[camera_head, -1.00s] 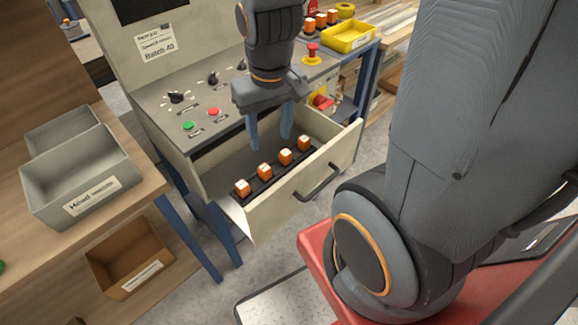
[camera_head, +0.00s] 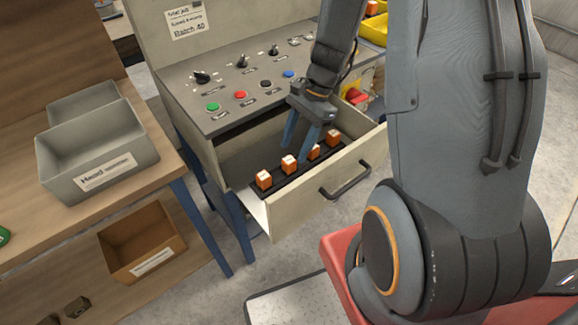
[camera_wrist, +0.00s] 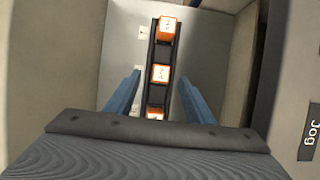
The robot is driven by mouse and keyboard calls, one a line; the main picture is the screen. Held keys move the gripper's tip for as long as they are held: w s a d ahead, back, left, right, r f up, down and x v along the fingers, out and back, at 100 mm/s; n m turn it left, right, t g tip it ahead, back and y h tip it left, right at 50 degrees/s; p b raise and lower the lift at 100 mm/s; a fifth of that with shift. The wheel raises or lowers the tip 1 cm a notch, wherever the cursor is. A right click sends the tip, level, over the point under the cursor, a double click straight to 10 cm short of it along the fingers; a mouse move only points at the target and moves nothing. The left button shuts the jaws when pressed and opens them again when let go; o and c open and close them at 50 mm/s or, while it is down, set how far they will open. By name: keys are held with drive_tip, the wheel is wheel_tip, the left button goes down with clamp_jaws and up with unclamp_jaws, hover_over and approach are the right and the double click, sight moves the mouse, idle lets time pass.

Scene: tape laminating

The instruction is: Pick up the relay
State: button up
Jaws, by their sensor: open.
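Several orange relays with white tops stand in a row on a black rail (camera_head: 277,177) inside the open drawer (camera_head: 320,183). The nearest-left relay (camera_head: 264,181) and the second relay (camera_head: 289,165) show clearly; the two to the right are partly behind or beside my fingers. My gripper (camera_head: 293,152) is open, pointing down into the drawer above the row. In the wrist view, my blue fingers (camera_wrist: 159,80) lie on either side of the rail, with a middle relay (camera_wrist: 159,73) between them in the picture. No contact is visible; height above it is unclear.
The drawer front with its dark handle (camera_head: 345,181) and the control panel (camera_head: 230,100) bound the space around my gripper. A grey bin (camera_head: 95,160) stands on the wooden bench at left, and a brown bin (camera_head: 140,240) sits lower.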

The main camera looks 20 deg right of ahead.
sight(289, 159)
drive_tip(key=shift+p+x, duration=0.45)
drive_tip(key=shift+x, duration=2.45)
drive_tip(key=shift+w, duration=0.1)
drive_tip(key=c, duration=1.1)
drive_tip(key=shift+c, duration=0.2)
